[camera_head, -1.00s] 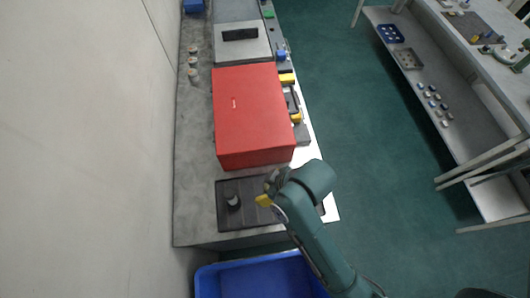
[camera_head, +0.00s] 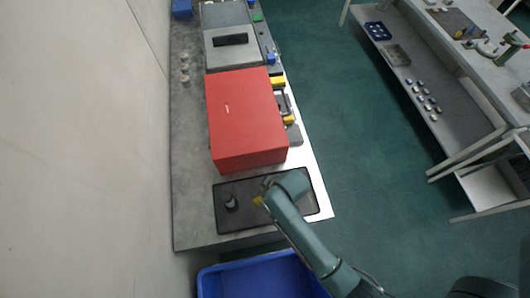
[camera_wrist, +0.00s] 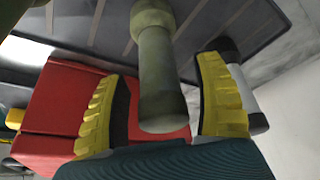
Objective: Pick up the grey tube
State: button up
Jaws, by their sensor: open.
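My gripper (camera_wrist: 165,105) is open over the black tray (camera_head: 290,219), with a yellow pad on each finger. In the wrist view an olive-grey tube (camera_wrist: 160,75) with wider ends stands between the fingers, with a gap on the left and close to the right finger. A second tube (camera_wrist: 236,85), pale grey with black ends, is outside the right finger and partly hidden by it. A dark tube with a grey part (camera_head: 230,201) stands on the tray left of my gripper in the head view.
A large red box (camera_head: 245,120) stands just behind the tray. A blue bin (camera_head: 260,280) is below the bench's near end. A wall (camera_head: 80,150) runs along the left. Small pieces (camera_head: 185,68) stand at the bench's left edge. A shelf (camera_head: 440,110) is across the floor.

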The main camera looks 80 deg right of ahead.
jog(key=shift+x, duration=1.1)
jog(key=shift+w, duration=0.1)
grip_shut()
